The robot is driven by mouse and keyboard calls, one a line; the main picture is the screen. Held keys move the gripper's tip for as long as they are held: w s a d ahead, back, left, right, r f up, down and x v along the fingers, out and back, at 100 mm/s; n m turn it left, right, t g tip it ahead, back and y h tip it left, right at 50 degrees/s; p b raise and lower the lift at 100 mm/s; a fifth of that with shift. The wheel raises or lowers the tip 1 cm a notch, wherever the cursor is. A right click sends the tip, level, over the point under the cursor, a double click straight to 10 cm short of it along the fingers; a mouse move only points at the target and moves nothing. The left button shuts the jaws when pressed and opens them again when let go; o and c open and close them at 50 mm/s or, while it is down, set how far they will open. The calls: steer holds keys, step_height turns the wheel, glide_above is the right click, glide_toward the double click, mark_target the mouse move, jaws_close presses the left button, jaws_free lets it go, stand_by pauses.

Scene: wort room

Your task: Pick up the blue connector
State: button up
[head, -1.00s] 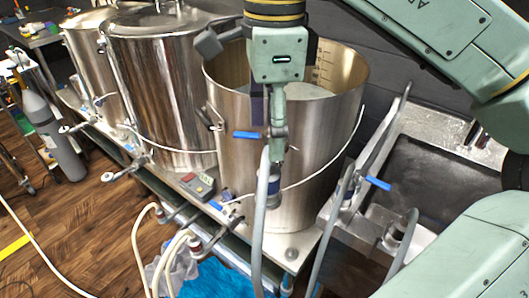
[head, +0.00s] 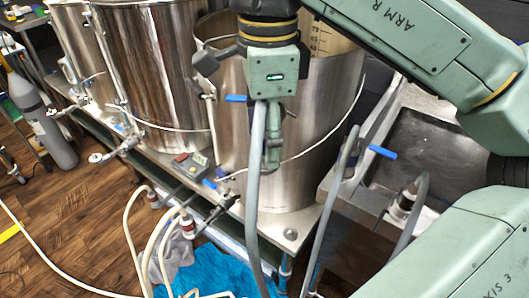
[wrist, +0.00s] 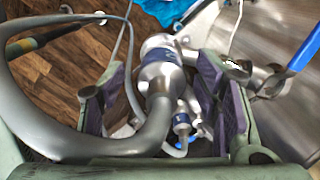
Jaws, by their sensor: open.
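The blue connector (wrist: 161,62), a silvery fitting with a blue band on a thick grey hose (wrist: 155,130), shows in the wrist view between the two purple-padded fingers of my gripper (wrist: 163,88). The fingers stand apart, with gaps on both sides of it. In the head view my gripper (head: 272,150) hangs in front of the right steel kettle. There the grey hose (head: 253,190) runs down from beside the gripper, and I cannot make out the connector. A smaller blue-banded fitting (wrist: 181,124) lies lower in the wrist view.
The right kettle (head: 300,170) stands close behind my gripper, with a blue-handled valve (head: 237,98) at its left. A sink (head: 440,150) and another blue handle (head: 382,152) are at the right. Hoses and a blue cloth (head: 215,275) are below.

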steer(key=shift+f, duration=0.5)
steer(key=shift+r, duration=0.15)
steer(key=shift+c, duration=0.3)
jaws_close()
steer(key=shift+r, duration=0.1)
steer(key=shift+r, duration=0.65)
step_height(320, 180, up, 2)
steer(key=shift+r, duration=0.1)
steer(key=s+a+r+b, duration=0.1)
steer(key=s+a+b, duration=0.2)
steer(key=s, duration=1.2)
steer(key=shift+a+r+b, duration=0.15)
steer(key=shift+a+b, duration=0.15)
steer(key=shift+a, duration=0.8)
steer(key=shift+r, duration=0.1)
